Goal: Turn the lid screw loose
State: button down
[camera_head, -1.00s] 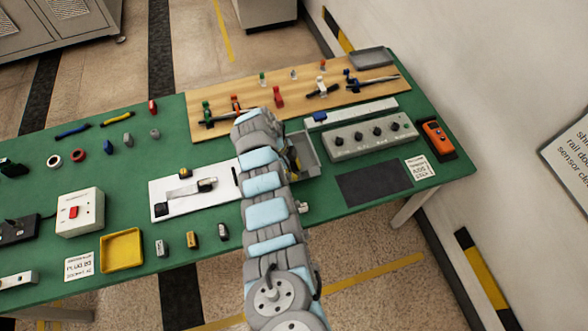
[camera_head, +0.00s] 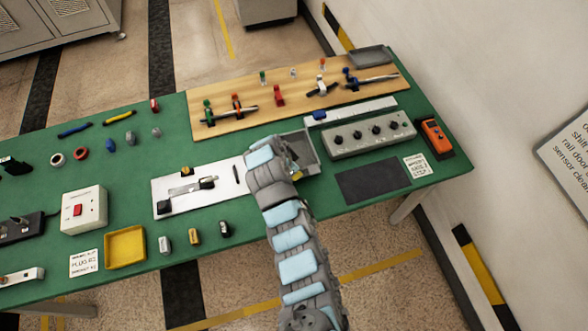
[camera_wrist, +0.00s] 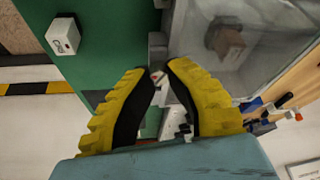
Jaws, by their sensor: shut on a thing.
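The lid screw (camera_wrist: 158,77) shows only as a small light piece with a reddish spot between my fingertips in the wrist view; most of it is hidden. My gripper (camera_wrist: 162,70), with yellow fingers and black pads, is shut on it. The screw sits at the edge of a grey box with a clear lid (camera_wrist: 270,22). A brown block (camera_wrist: 228,44) shows blurred through the lid. In the head view the grey box (camera_head: 308,152) is partly covered by my arm, and only a bit of my gripper (camera_head: 297,175) shows. How far the screw is turned I cannot tell.
A small white block (camera_wrist: 63,36) stands on the green table beside the box. A grey panel with several knobs (camera_head: 368,138) and a dark mat (camera_head: 373,181) lie to the right. A white plate with a slider (camera_head: 172,206) lies left. A wooden board with clamps (camera_head: 270,113) is behind.

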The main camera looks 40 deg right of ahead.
jog(key=n+t+p, duration=0.1)
jog(key=n, duration=0.2)
jog(key=n+t, duration=0.1)
jog(key=n, duration=0.2)
jog(key=shift+s+y+p, duration=0.2)
jog(key=shift+y+p, duration=0.1)
jog(key=shift+p, duration=0.05)
jog(key=n+t, duration=0.1)
jog(key=n, duration=0.2)
jog(key=n+t+y, duration=0.1)
jog(key=n, duration=0.1)
jog(key=shift+s+d+f+n+p, duration=0.1)
jog(key=shift+f+n+p, duration=0.05)
jog(key=shift+n+p, duration=0.25)
jog(key=n+y+b, duration=0.1)
jog(key=n, duration=0.1)
jog(key=n+t+y+b, duration=0.1)
jog(key=n+b, duration=0.1)
jog(key=n, duration=0.1)
jog(key=shift+d+f, duration=0.15)
jog(key=shift+f, duration=0.05)
jog(key=n+b, duration=0.2)
jog(key=n+y+b, duration=0.1)
jog(key=n, duration=0.1)
jog(key=shift+r+y+b, duration=0.15)
jog(key=shift+y+b, duration=0.15)
jog(key=shift+b, duration=0.05)
jog(key=c, duration=0.9)
grip_release()
jog(key=shift+r, duration=0.1)
